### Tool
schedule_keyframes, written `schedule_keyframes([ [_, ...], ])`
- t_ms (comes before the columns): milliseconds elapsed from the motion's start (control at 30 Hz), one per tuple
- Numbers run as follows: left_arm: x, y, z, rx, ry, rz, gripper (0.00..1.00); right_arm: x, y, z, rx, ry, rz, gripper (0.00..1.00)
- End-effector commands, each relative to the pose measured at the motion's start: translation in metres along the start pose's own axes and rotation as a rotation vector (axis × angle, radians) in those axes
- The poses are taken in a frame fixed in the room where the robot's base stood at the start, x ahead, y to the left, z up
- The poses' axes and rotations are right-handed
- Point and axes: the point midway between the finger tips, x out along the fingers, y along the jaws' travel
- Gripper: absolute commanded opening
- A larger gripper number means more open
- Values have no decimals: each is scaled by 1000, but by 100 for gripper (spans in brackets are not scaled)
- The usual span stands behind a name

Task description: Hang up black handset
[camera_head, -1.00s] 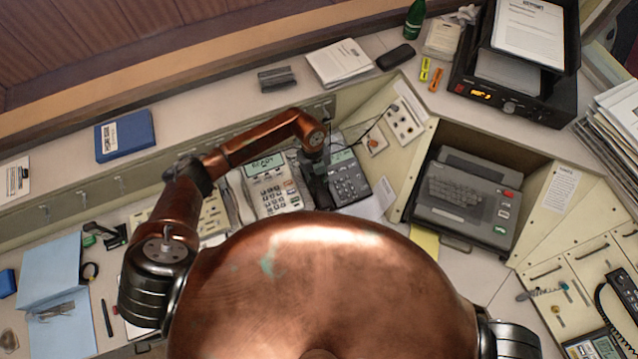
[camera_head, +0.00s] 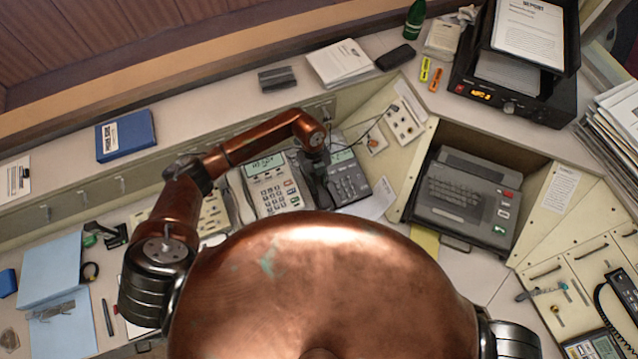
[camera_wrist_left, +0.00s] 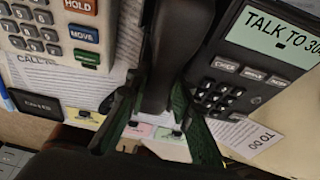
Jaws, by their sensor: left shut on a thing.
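The black handset (camera_wrist_left: 178,45) runs between the fingers of my left gripper (camera_wrist_left: 158,105) in the left wrist view. The gripper is shut on it. In the head view my left gripper (camera_head: 316,180) is over the left side of the dark desk phone (camera_head: 350,182), and it hides most of the handset. The dark phone's lit display (camera_wrist_left: 275,28) and keypad are just right of the handset in the wrist view. I cannot tell whether the handset touches its cradle. My right gripper is out of view.
A beige phone (camera_head: 270,190) stands close on the left of the dark phone. A grey keyboard machine (camera_head: 463,200) sits in a recess to the right. Papers (camera_head: 375,200) lie in front of the dark phone. My rounded copper body fills the lower middle of the head view.

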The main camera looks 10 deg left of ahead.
Motion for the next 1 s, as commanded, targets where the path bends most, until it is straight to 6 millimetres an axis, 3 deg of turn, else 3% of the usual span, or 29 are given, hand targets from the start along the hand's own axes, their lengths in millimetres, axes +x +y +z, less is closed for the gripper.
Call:
schedule_keyframes([
  [233, 3, 0, 2, 0, 0, 0, 0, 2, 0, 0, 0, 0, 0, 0],
  [267, 3, 0, 2, 0, 0, 0, 23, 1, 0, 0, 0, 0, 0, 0],
  [300, 3, 0, 2, 0, 0, 0, 26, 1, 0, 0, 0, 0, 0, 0],
  [533, 3, 0, 1, 0, 0, -1, 42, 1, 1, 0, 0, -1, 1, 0],
  [767, 3, 0, 1, 1, 0, -1, 42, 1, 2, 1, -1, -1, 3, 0],
  [1000, 3, 0, 1, 0, 0, 0, 57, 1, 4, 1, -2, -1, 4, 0],
])
